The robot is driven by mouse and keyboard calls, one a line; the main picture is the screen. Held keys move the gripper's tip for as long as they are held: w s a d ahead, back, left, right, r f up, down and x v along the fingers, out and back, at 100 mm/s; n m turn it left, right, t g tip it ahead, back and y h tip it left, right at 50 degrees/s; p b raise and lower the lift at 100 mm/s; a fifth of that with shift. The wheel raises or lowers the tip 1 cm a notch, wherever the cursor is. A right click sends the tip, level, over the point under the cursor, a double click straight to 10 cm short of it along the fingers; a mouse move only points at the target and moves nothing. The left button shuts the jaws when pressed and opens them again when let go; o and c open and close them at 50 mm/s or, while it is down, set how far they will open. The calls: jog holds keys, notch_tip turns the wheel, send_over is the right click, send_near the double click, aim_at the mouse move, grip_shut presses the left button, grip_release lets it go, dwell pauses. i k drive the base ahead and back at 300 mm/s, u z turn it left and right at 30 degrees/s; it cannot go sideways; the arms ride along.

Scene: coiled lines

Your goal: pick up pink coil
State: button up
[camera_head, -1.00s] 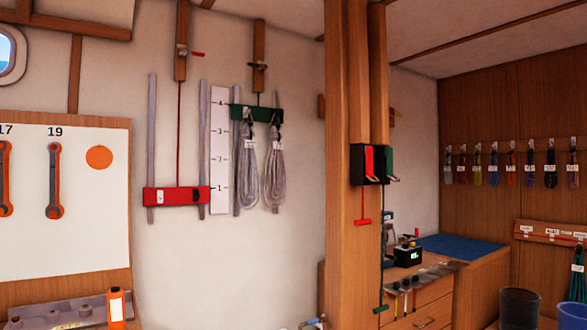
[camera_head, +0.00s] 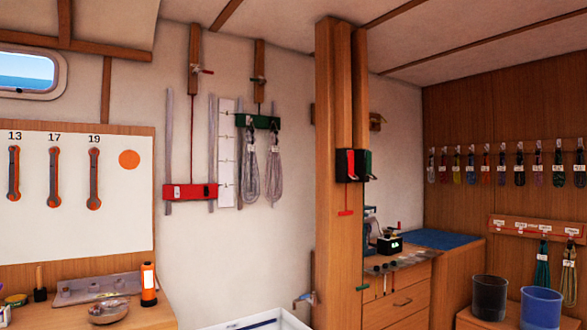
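No coil shows a clear pink at this size. Two pale looped coils hang from a green bar (camera_head: 259,122) on the back wall. The left coil (camera_head: 249,172) looks grey, and the right coil (camera_head: 274,172) looks grey with a faint pinkish tint. Several small tagged coils in mixed colours hang in a row on the wooden right wall, among them a reddish coil (camera_head: 487,166) and a purplish coil (camera_head: 538,167). Their exact colours are hard to tell. My gripper is not in view.
A wooden post (camera_head: 327,170) stands mid-view. A red bar (camera_head: 190,192) hangs left of the green bar. A workbench with an orange torch (camera_head: 149,284) is at lower left. A white bin (camera_head: 262,321) is below. Two dark buckets, one grey (camera_head: 489,297) and one blue (camera_head: 541,308), stand at lower right.

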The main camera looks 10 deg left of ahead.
aim_at(274, 149)
jog(key=z, duration=0.25)
jog(key=i, duration=1.8)
jog(key=u, duration=0.7)
jog(key=i, duration=1.05)
jog(key=u, duration=0.9)
